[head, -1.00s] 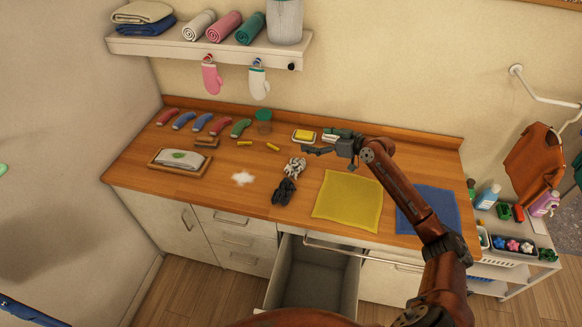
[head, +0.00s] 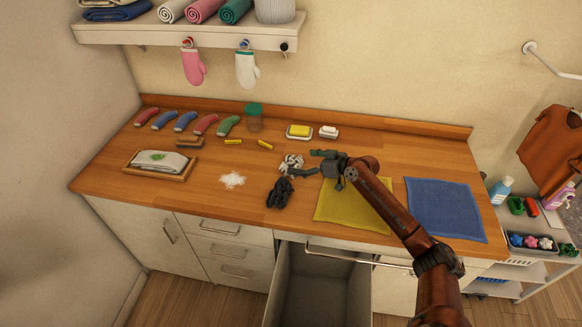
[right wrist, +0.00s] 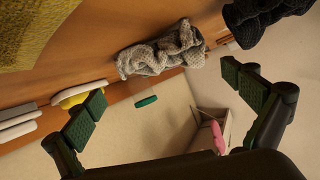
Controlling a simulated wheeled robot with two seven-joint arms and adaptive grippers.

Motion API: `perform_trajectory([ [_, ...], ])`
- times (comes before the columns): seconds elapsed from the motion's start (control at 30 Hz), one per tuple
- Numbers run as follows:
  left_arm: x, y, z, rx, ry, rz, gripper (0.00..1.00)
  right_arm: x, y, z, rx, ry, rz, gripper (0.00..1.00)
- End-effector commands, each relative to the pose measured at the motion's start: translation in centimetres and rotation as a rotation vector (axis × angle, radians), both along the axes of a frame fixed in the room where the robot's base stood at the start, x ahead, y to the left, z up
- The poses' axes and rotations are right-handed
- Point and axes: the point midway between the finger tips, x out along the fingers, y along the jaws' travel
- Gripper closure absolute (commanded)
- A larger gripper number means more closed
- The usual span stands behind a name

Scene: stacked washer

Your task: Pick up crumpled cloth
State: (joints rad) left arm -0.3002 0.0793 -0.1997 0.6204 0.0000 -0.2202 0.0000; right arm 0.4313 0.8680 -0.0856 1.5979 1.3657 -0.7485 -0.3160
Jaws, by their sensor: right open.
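A light grey crumpled knit cloth (head: 291,163) lies on the wooden counter. A dark crumpled cloth (head: 280,192) lies just in front of it. My right gripper (head: 311,164) is open and empty, just right of the light grey cloth. In the right wrist view the light grey cloth (right wrist: 163,52) shows beyond the open fingers (right wrist: 163,88), and the dark cloth (right wrist: 262,16) is at the top right. I cannot tell exactly how high the fingers are over the counter. My left gripper is not in view.
A yellow cloth (head: 340,209) lies flat partly under my right arm, and a blue cloth (head: 445,209) lies to its right. White powder (head: 232,180) is left of the crumpled cloths. A drawer (head: 320,285) stands open below. Sponges (head: 299,131) sit at the back.

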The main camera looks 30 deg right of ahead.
Motion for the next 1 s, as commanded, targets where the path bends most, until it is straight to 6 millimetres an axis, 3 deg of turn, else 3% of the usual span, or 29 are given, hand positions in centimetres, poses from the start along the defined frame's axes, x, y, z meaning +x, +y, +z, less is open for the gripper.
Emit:
perform_trajectory([
  [0.4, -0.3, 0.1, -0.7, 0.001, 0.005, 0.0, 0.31, 3.5, 2.5, -2.9, 0.001, 0.001, -0.002, 0.0],
  [0.7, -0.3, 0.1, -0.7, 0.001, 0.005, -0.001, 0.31, 3.8, 2.6, -3.0, 0.0, 0.001, -0.002, 0.01],
  [1.0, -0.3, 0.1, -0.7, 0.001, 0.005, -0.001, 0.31, 3.7, 2.6, -3.0, 0.0, 0.001, -0.002, 0.21],
])
